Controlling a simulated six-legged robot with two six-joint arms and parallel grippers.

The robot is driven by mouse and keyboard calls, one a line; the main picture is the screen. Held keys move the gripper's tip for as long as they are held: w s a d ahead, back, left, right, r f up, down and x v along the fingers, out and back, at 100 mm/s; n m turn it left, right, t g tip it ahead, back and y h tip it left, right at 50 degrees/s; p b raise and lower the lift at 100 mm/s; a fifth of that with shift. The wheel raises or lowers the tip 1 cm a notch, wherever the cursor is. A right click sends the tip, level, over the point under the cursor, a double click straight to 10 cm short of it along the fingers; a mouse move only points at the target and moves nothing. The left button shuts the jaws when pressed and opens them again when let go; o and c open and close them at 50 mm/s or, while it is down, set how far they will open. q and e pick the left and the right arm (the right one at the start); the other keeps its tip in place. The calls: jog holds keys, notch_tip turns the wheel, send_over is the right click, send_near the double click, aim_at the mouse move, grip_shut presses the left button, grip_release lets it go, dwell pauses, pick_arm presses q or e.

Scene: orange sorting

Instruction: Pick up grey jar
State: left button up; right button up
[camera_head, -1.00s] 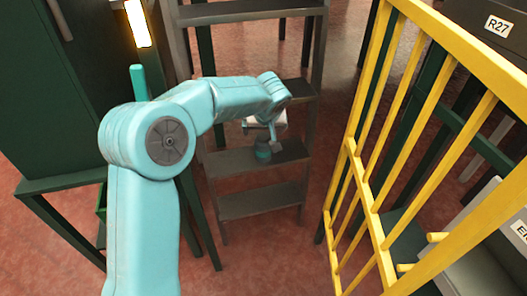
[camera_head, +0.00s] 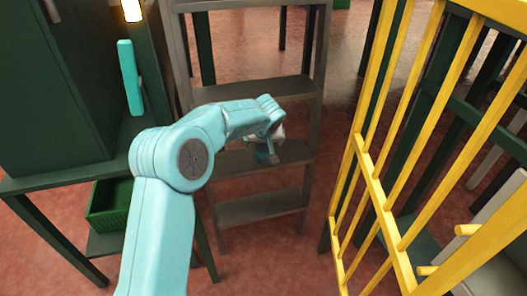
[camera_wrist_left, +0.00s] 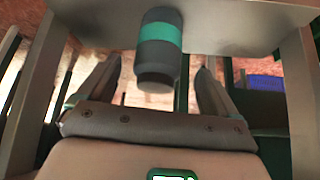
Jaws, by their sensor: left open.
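The grey jar (camera_wrist_left: 157,72) is dark grey with a teal band. In the left wrist view it is at the top middle, just ahead of and between my fingers. In the head view the jar (camera_head: 262,156) is small and partly hidden by my gripper, on a middle shelf of the grey rack (camera_head: 232,164). My left gripper (camera_wrist_left: 156,62) is open, one finger on each side of the jar's line, with no contact that I can make out. In the head view my left gripper (camera_head: 272,146) is at the jar. My right gripper is in neither view.
A yellow railing (camera_head: 372,170) stands close on the right. A dark green cabinet (camera_head: 50,90) and a green crate (camera_head: 110,205) are at the left. The rack's posts flank my gripper in the wrist view. Red floor shows between rack and railing.

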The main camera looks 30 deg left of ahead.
pick_arm(q)
jog(key=x, duration=0.3)
jog(key=b+x, duration=0.1)
jog(key=x, duration=0.1)
jog(key=shift+w+a+f+b, duration=0.1)
jog(key=shift+w+a+b, duration=0.15)
jog(key=shift+w, duration=0.25)
jog(key=c, duration=1.2)
